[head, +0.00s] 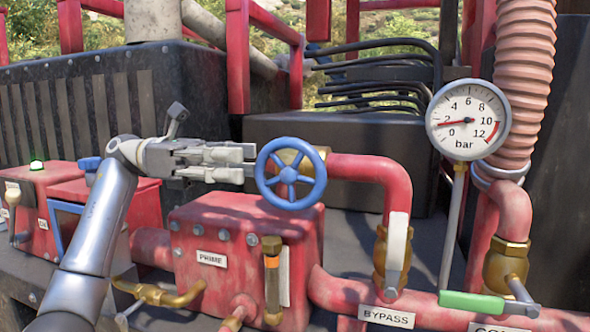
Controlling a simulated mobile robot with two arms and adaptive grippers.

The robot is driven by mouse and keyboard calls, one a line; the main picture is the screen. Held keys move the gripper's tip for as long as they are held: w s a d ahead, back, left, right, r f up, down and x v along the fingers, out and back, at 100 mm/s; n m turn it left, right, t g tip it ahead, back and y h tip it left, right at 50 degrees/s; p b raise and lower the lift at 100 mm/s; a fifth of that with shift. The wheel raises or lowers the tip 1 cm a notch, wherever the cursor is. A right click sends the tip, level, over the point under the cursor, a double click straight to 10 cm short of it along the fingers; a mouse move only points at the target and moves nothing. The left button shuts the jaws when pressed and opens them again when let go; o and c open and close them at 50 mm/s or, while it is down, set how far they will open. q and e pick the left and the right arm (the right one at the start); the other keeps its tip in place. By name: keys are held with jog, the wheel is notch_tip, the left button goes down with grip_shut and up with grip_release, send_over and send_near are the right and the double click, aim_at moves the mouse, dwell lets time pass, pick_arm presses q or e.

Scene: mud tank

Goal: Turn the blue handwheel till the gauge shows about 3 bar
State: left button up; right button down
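The blue handwheel (291,142) sits on a brass stem at the end of a red pipe, above the red pump block. The round white gauge (468,119), marked in bar, stands at upper right; its red needle points left, just below the 2 mark. My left gripper (252,162) comes in from the left, its pale fingers pointing right. The fingertips are at the left rim of the wheel; I cannot tell whether they touch it or how far apart they are. My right gripper is not in view.
A PRIME label (211,259) is on the pump block (225,225). A white lever (397,240) stands upright above the BYPASS label (386,317). A green lever (471,301) lies at lower right. A ribbed hose (525,80) runs beside the gauge. A green lamp (36,165) glows at left.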

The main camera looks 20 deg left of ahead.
aim_at(290, 166)
pick_arm(q)
jog(key=d+b, duration=0.2)
jog(key=d, duration=0.6)
jog(key=shift+f, duration=0.1)
jog(key=shift+s+d, duration=0.2)
jog(key=shift+d, duration=0.35)
grip_shut()
